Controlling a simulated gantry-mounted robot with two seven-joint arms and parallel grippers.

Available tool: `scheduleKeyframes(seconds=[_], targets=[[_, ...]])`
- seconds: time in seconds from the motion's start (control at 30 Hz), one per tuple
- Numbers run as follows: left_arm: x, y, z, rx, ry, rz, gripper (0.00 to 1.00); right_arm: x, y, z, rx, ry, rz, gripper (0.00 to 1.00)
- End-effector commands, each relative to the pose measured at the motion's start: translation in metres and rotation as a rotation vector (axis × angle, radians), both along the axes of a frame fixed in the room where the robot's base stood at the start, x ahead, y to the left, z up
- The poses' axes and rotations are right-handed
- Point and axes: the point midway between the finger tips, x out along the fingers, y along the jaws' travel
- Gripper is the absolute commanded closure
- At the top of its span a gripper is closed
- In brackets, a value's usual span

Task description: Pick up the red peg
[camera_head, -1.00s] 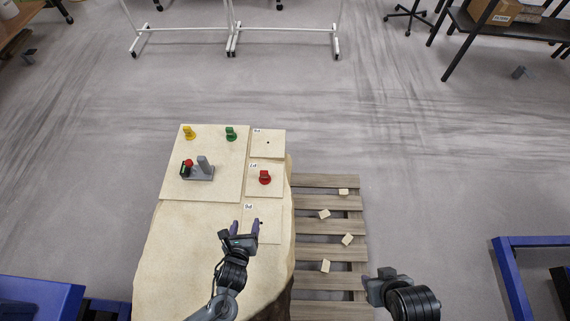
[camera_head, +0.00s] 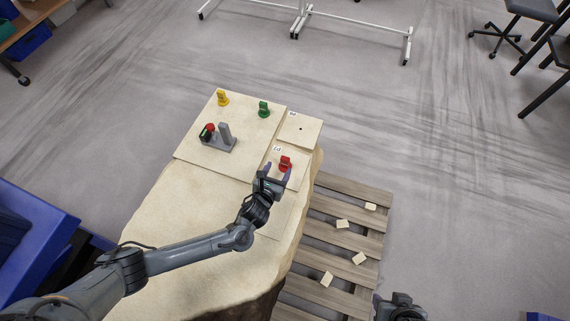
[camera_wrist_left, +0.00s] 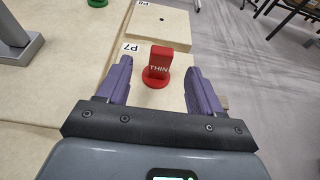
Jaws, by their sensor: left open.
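The red peg (camera_head: 285,163) stands upright on a small square board labelled P7 (camera_head: 299,173). In the left wrist view the red peg (camera_wrist_left: 158,66) has a round base and the word THIN on its upright tab. My left gripper (camera_head: 276,172) is open, with its purple fingers pointing at the peg. In the left wrist view the gripper (camera_wrist_left: 160,85) has one finger to each side of the peg's line, and the peg sits at or just beyond the fingertips. I cannot tell that either finger touches it. My right gripper (camera_head: 396,301) is at the bottom edge, and its jaws are unclear.
A green peg (camera_head: 264,109) and a yellow peg (camera_head: 222,98) stand on the larger board (camera_head: 252,133). A grey fixture (camera_head: 217,143) with a small red-topped part is there too. A board with a hole (camera_head: 308,129) lies behind the peg. A pallet (camera_head: 345,209) with several small blocks is at right.

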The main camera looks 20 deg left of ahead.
Motion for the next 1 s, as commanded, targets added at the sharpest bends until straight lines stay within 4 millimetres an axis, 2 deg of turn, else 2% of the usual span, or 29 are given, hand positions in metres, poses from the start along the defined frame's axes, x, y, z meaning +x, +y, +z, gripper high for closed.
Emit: scheduleKeyframes(seconds=[0.27,0.6,0.9,1.0], targets=[[0.016,-0.001,-0.007,-0.001,-0.001,-0.001,0.34,0.0,-0.003,-0.005,-0.011,-0.002,0.007,0.57],[0.051,-0.002,-0.022,0.0,0.001,-0.001,0.34,0.001,-0.002,-0.016,-0.008,-0.002,0.005,0.57],[0.055,-0.001,-0.022,-0.002,0.001,-0.002,0.34,0.001,0.0,-0.015,-0.001,-0.001,0.0,0.57],[0.055,-0.001,-0.022,-0.002,0.001,-0.002,0.48,0.001,0.0,-0.015,0.001,-0.002,-0.001,0.57]])
